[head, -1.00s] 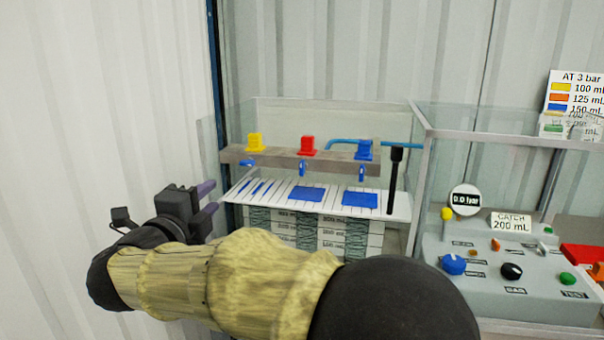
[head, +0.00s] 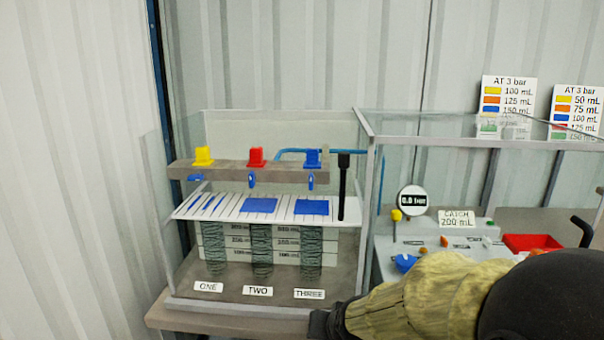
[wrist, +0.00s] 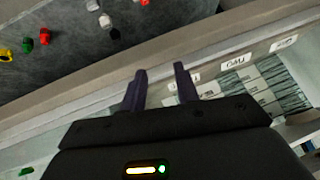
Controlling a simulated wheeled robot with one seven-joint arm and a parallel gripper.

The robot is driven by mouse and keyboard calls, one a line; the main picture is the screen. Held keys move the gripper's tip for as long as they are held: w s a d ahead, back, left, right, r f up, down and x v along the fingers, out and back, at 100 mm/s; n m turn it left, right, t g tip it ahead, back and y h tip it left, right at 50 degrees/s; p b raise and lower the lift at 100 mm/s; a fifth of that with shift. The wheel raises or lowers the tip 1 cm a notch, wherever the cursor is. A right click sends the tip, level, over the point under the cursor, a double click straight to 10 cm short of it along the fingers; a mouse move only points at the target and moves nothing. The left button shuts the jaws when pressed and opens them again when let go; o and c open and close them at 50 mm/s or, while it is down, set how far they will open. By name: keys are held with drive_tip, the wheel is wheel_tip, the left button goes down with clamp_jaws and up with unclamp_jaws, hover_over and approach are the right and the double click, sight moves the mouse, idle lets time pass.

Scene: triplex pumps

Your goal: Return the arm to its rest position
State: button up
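My arm, with its tan sleeve, crosses the lower right of the head view, and my gripper is cut off or hidden there. In the wrist view my gripper (wrist: 160,85) shows two dark fingers standing apart with nothing between them. They point toward the front edge of a bench, near the label plates (wrist: 234,62) and the coiled tubes (wrist: 275,85). No object is held.
The glass-sided pump rig (head: 171,303) stands at left centre on a bench, with yellow (head: 204,156), red (head: 256,157) and blue (head: 312,158) caps. A control panel (head: 385,250) and a red tray (head: 532,243) are at right, partly behind my arm.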

drive_tip(key=s+d+f+n+g+h, duration=0.15)
drive_tip(key=s+d+f+g, duration=0.4)
drive_tip(key=s+d, duration=0.55)
wheel_tip(320, 180, up, 20)
drive_tip(key=a+p, duration=0.1)
drive_tip(key=p, duration=1.9)
drive_tip(key=shift+s+a+f+t, duration=0.15)
drive_tip(key=shift+s+a+t, duration=0.05)
drive_tip(key=shift+s+t, duration=0.2)
